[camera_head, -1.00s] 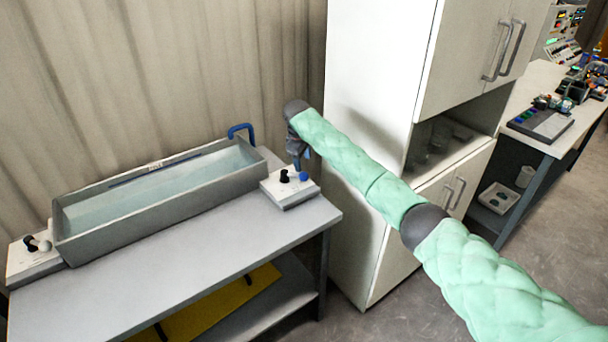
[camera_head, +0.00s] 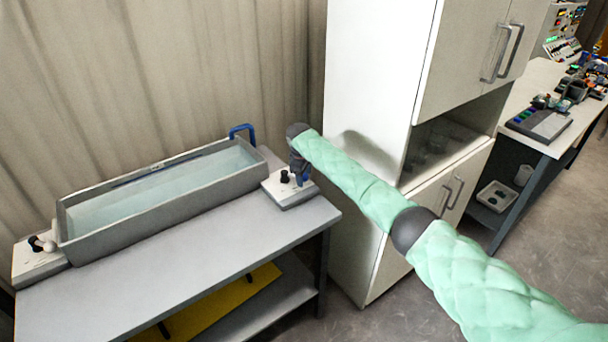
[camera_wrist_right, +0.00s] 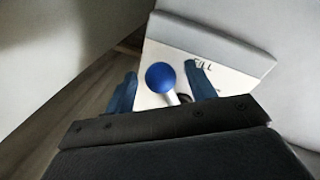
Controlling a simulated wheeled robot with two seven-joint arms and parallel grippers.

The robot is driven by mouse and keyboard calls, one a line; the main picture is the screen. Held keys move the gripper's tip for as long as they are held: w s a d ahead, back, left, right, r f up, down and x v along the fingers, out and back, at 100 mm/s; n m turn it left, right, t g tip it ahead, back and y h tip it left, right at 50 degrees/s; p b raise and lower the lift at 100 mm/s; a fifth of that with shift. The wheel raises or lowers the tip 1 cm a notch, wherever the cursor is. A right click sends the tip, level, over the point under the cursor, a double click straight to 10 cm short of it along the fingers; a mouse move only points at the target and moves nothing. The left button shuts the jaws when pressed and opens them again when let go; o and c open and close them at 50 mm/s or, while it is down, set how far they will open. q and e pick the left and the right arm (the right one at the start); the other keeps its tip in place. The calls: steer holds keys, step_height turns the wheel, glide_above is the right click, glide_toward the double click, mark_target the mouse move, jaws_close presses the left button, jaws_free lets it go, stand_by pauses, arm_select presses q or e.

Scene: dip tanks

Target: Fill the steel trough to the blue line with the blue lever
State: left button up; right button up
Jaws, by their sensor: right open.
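The steel trough (camera_head: 170,216) lies on the grey bench and holds clear, pale water (camera_head: 160,188). A dark line runs along its inner back wall, close above the water; I cannot tell the exact gap. The blue lever (camera_wrist_right: 160,77) has a round blue knob on a pale shaft, beside printed lettering ending in "ILL". In the right wrist view my right gripper (camera_wrist_right: 162,88) is open, with one finger on each side of the knob. In the head view the right gripper (camera_head: 299,172) is over the right control box (camera_head: 290,193) and hides the blue knob. My left gripper is out of view.
A black knob (camera_head: 284,176) stands close left of my right gripper. Another box with a black and a white knob (camera_head: 40,258) sits at the trough's left end. A blue bent handle (camera_head: 243,129) rises behind the trough. A tall white cabinet (camera_head: 375,90) stands right of the bench.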

steer(key=shift+c, duration=0.2)
jaws_close()
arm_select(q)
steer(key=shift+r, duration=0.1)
